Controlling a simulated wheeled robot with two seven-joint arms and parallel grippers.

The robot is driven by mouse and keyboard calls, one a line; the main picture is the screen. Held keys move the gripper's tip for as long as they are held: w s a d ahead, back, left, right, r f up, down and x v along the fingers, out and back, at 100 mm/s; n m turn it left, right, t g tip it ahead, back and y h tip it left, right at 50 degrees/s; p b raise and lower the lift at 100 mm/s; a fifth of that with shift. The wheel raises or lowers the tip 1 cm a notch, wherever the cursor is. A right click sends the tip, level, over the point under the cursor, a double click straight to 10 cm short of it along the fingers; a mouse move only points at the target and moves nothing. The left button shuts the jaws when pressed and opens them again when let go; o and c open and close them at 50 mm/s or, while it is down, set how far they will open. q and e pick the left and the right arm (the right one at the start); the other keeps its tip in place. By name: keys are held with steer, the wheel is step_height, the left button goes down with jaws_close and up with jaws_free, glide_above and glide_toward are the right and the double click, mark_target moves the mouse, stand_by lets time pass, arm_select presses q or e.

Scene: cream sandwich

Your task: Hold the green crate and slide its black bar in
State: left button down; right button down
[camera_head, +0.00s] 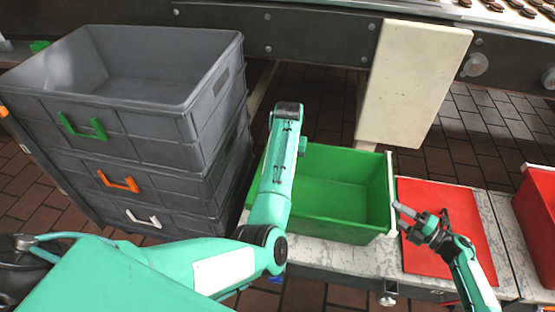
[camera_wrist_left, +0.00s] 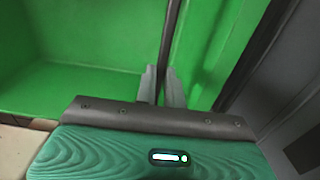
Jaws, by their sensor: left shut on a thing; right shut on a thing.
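The green crate (camera_head: 335,190) stands open and empty on the light counter, with a pale rim along its right side. My right gripper (camera_head: 402,210) is shut at that right side, near the front corner. What lies between its fingers is too small to make out. My left gripper is hidden behind my own arm in the head view.
Stacked grey bins (camera_head: 215,120) stand close to the crate's left. A red mat (camera_head: 455,215) lies to its right on the counter (camera_head: 330,252), with a red crate (camera_head: 540,210) farther right. A cream post (camera_head: 410,80) rises behind.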

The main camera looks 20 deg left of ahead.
arm_select(q)
steer(key=shift+d, duration=0.2)
arm_select(e)
steer(key=shift+f, duration=0.1)
arm_select(q)
steer(key=c, duration=1.5)
jaws_free()
step_height(320, 180, up, 12)
steer(key=shift+r, duration=0.1)
arm_select(e)
steer(key=shift+a, duration=0.1)
steer(key=c, duration=0.5)
jaws_free()
